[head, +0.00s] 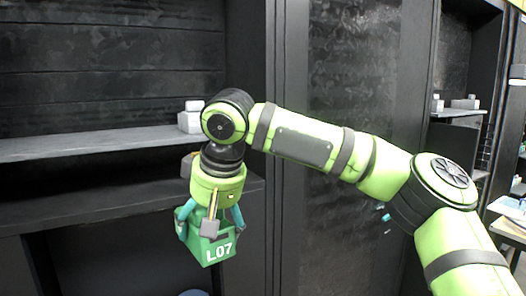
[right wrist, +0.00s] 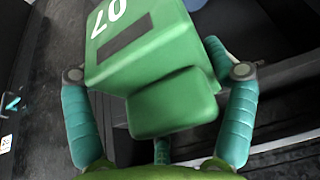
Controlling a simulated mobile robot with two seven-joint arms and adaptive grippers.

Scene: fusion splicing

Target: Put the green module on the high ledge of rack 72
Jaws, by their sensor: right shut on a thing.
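The module hangs in front of the dark rack, lower than the grey upper ledge (head: 95,143). In the right wrist view the module (right wrist: 150,55) fills the upper middle, between the two fingers of my right gripper (right wrist: 160,90). A rack number is not readable in either view. My left gripper is not in view.
Small grey boxes (head: 190,120) stand at the right end of the upper ledge. A lower dark shelf (head: 100,203) runs below it. A tall dark panel (head: 345,200) stands right of the rack. Another shelf (head: 458,113) with small items is at far right. Most of the upper ledge is bare.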

